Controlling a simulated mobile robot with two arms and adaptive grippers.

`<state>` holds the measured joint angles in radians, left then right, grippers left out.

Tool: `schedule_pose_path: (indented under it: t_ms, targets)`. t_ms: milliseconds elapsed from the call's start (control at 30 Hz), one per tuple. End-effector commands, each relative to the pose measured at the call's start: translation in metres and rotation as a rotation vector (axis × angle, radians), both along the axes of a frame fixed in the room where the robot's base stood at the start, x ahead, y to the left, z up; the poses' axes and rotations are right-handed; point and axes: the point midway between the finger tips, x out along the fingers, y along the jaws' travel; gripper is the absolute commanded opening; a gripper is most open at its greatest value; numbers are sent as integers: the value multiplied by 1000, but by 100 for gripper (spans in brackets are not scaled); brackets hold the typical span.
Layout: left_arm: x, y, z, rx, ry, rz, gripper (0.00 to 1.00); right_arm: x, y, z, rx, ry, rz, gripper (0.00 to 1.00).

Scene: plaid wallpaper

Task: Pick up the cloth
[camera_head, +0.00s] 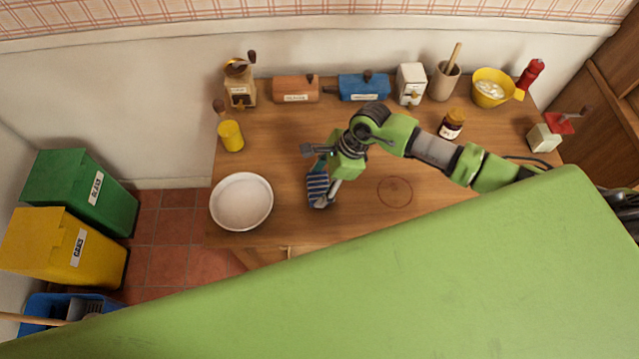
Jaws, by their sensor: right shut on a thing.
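A blue striped cloth (317,187) is on or just above the wooden table, right of the white bowl. My right gripper (325,180) reaches in from the right over the table and is shut on the cloth. Part of the cloth is hidden behind the gripper's fingers. I cannot tell whether the cloth still touches the table. My left gripper does not show.
A white bowl (241,202) stands at the table's front left, close to the cloth. A brown jar (452,124) stands near my right arm. Boxes, a grinder (240,82) and a yellow bowl (490,88) line the back edge.

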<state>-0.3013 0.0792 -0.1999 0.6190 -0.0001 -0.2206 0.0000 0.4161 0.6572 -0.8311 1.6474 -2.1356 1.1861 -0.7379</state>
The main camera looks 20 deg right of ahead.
Motion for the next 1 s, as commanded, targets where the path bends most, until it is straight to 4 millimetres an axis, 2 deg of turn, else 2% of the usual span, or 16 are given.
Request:
schedule_pose_path:
  t_ms: [167, 267, 533, 800, 1000]
  targets:
    - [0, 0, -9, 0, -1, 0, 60, 1, 0, 9, 0, -3, 1, 39]
    - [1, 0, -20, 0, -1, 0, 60, 2, -1, 23, -1, -8, 2, 39]
    - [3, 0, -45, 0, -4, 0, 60, -26, -50, 89, -7, -6, 0, 39]
    - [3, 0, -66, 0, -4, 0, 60, -53, -98, 111, -6, 0, -3, 39]
    - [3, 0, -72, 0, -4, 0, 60, -64, -116, 122, -3, 1, -2, 39]
